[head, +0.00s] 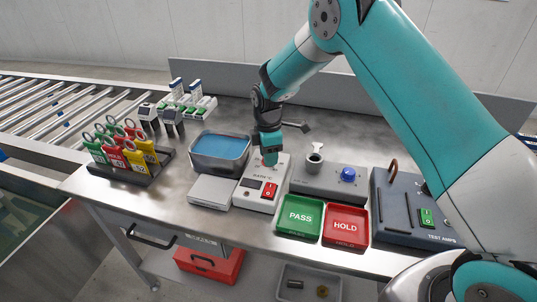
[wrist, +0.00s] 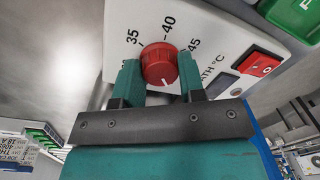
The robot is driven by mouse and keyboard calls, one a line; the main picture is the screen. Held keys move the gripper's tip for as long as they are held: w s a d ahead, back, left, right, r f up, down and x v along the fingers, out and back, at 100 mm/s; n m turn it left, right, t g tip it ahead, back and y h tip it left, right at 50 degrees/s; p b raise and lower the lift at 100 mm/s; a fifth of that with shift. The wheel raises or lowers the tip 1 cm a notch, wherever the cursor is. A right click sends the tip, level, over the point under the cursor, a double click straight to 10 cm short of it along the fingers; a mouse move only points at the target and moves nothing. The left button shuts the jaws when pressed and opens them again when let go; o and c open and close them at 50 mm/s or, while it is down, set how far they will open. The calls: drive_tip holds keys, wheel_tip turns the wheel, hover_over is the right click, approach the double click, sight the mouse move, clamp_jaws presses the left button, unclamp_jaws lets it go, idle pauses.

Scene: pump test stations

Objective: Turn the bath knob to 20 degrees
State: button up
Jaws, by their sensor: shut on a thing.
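The bath knob (wrist: 159,64) is red and round, on a white panel marked °C, with 35, 40 and 45 printed around it in the wrist view. A small white mark shows on its lower side, toward my gripper. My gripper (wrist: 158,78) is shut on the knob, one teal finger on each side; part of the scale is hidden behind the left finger. In the head view my gripper (head: 269,158) points down at the back of the white control box (head: 253,200), and covers the knob there. The blue water bath (head: 220,147) stands left of the box.
A red rocker switch (wrist: 259,64) is beside the knob. Green PASS (head: 300,216) and red HOLD (head: 346,224) trays lie to the right, before a grey block with a blue button (head: 348,175). A flat light-grey plate (head: 213,191) is left of the box.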

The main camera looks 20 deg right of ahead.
drive_tip(key=shift+n, duration=0.4)
drive_tip(key=o, duration=0.9)
drive_tip(key=r, duration=0.5)
drive_tip(key=r+b, duration=0.1)
drive_tip(key=r, duration=0.5)
drive_tip(key=w+r, duration=0.1)
drive_tip(key=r, duration=0.5)
drive_tip(key=shift+r, duration=0.25)
drive_tip(key=s+a+r+m+y, duration=0.1)
drive_tip(key=s+m, duration=0.2)
drive_tip(key=s, duration=0.8)
drive_tip(key=s+a+r+m+y, duration=0.1)
drive_tip(key=s+m, duration=0.3)
drive_tip(key=s, duration=0.8)
drive_tip(key=s+a+r+m+y, duration=0.2)
drive_tip(key=s+r+m, duration=0.1)
drive_tip(key=s, duration=0.9)
drive_tip(key=shift+a+r+m+t, duration=0.15)
drive_tip(key=shift+a+m+t, duration=0.2)
drive_tip(key=shift+m, duration=0.25)
